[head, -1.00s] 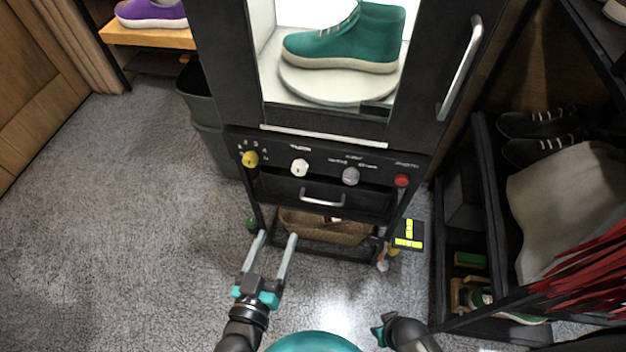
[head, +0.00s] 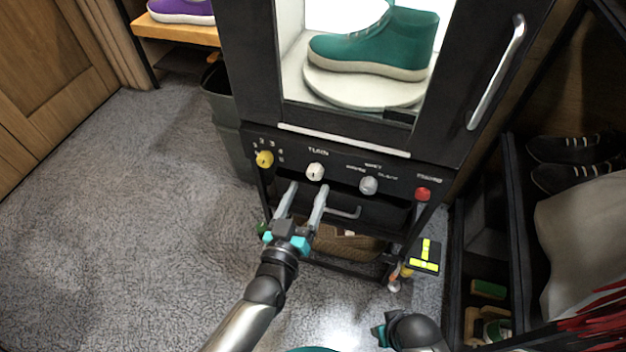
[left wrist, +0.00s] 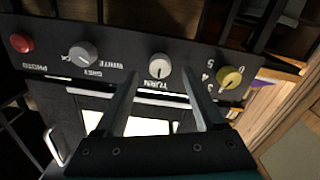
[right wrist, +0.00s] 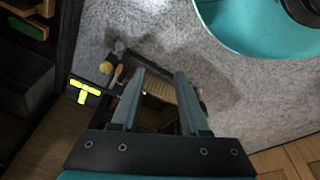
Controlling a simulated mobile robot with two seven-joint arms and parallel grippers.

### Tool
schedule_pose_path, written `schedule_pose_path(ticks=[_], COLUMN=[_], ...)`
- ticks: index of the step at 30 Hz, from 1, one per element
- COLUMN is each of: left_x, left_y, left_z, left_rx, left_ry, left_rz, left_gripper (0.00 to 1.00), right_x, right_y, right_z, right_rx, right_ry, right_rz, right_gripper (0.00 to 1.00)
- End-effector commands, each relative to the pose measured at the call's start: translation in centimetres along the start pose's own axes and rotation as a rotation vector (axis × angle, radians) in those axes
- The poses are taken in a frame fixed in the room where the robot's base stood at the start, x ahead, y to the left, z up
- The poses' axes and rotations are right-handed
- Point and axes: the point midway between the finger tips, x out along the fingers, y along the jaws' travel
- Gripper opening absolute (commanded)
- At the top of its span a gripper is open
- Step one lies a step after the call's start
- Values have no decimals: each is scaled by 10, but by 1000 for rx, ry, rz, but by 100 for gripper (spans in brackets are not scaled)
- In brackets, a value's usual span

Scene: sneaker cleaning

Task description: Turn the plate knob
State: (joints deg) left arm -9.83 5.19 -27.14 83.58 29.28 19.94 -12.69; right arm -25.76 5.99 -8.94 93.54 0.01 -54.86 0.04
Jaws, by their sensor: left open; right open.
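A black cabinet panel (head: 340,169) carries a row of knobs: a yellow one (head: 265,159), a white one (head: 316,172), a grey one (head: 369,185) and a red button (head: 423,194). The white knob's label seems to read "TURN". Above, a teal sneaker (head: 375,45) stands on a round white plate (head: 365,88) inside the cabinet. My left gripper (head: 308,187) is open, its fingertips just below the white knob. In the left wrist view the white knob (left wrist: 159,66) shows between the fingertips, apart from them. My right gripper (right wrist: 161,74) is open and empty, low before the cabinet.
A drawer handle (head: 343,212) is just right of my left fingers. A wicker basket (head: 345,241) is below the drawer. A dark bin (head: 228,125) stands left of the cabinet; a shoe rack (head: 510,225) stands right. The floor at left is clear.

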Motion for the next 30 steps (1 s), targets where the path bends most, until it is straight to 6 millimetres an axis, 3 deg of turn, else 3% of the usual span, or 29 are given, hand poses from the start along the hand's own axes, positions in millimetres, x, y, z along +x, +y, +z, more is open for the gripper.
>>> schedule_pose_path(ticks=[9, 23, 30], left_x=[37, 45, 45], left_y=[0, 0, 0], left_z=[1, 0, 0], left_rx=[0, -1, -1], left_ry=[1, -1, -1], left_rz=[0, 0, 0], left_gripper=[71, 71, 45], right_x=[-18, -25, -24], right_y=[-1, 0, -1], right_z=[-19, -23, -23], right_rx=[3, 4, 4], right_ry=[31, 38, 38], right_rz=[-1, -1, -1], right_gripper=[45, 45, 45])
